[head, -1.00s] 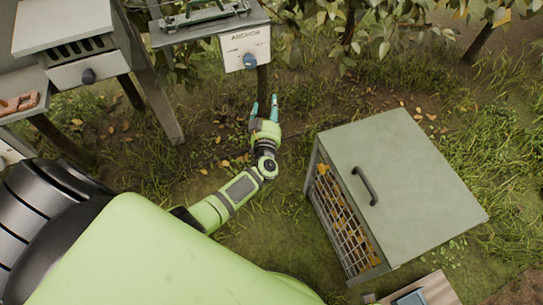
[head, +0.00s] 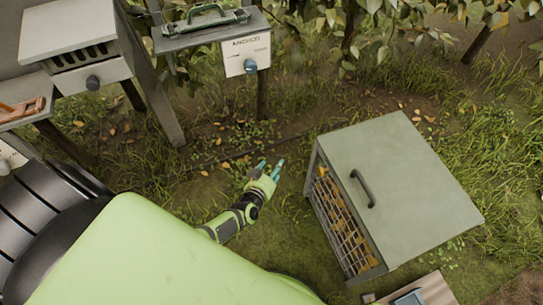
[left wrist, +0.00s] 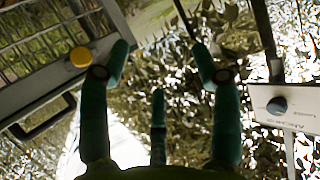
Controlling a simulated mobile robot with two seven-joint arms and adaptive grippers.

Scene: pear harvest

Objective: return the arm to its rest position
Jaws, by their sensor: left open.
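My left gripper (head: 268,170) is in the head view, held over the grass between the post-mounted white box and the grey-green cabinet. Its teal fingers are spread and nothing is between them. In the left wrist view the open fingers (left wrist: 160,75) also show empty. My left arm is partly hidden behind my green body. My right gripper is in neither view.
The grey-green cabinet (head: 400,170) with a handle and wire-mesh side stands to the right of the gripper. The white box (head: 247,53) with a blue knob stands above it. A grey drawer unit (head: 80,45) is at upper left. Grass is open below the box.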

